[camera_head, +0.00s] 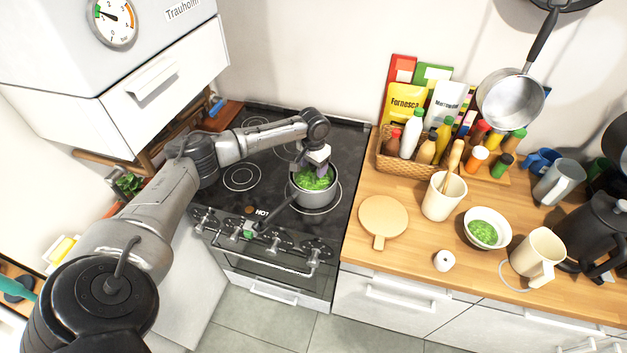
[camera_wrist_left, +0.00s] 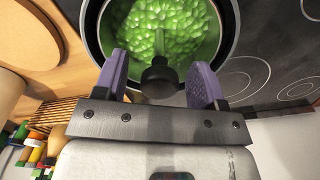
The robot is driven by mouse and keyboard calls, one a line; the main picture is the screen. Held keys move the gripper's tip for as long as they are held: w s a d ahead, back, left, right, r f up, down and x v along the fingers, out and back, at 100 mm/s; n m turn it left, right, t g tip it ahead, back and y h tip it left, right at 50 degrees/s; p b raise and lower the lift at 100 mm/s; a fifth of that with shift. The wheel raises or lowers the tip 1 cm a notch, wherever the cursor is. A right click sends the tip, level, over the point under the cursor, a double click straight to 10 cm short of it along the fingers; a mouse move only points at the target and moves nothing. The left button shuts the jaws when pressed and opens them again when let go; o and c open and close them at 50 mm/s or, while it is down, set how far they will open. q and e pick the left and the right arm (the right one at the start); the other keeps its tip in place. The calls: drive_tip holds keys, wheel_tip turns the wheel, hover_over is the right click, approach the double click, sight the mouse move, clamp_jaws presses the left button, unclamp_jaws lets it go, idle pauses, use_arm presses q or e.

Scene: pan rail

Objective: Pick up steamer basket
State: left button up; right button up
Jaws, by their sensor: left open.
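A steamer basket filled with green pieces (camera_head: 314,179) sits inside a steel pot (camera_head: 318,198) on the stove. In the left wrist view its black knob (camera_wrist_left: 159,78) stands on a short stem amid the green pieces (camera_wrist_left: 165,20), inside the pot (camera_wrist_left: 236,22). Most of the basket itself is hidden under the green filling. My left gripper (camera_head: 317,166) is over the pot, fingers pointing down. In the left wrist view the purple fingers of my left gripper (camera_wrist_left: 160,70) are open on both sides of the knob, with visible gaps. My right gripper is not in view.
The pot's dark handle (camera_head: 280,219) points toward the stove front. On the counter to the right are a round wooden board (camera_head: 383,215), a cream utensil holder (camera_head: 440,201), a white bowl of green pieces (camera_head: 484,232) and a bottle basket (camera_head: 396,163). A white cabinet (camera_head: 165,85) hangs at upper left.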

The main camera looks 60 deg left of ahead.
use_arm(q)
clamp_jaws()
idle(0.6)
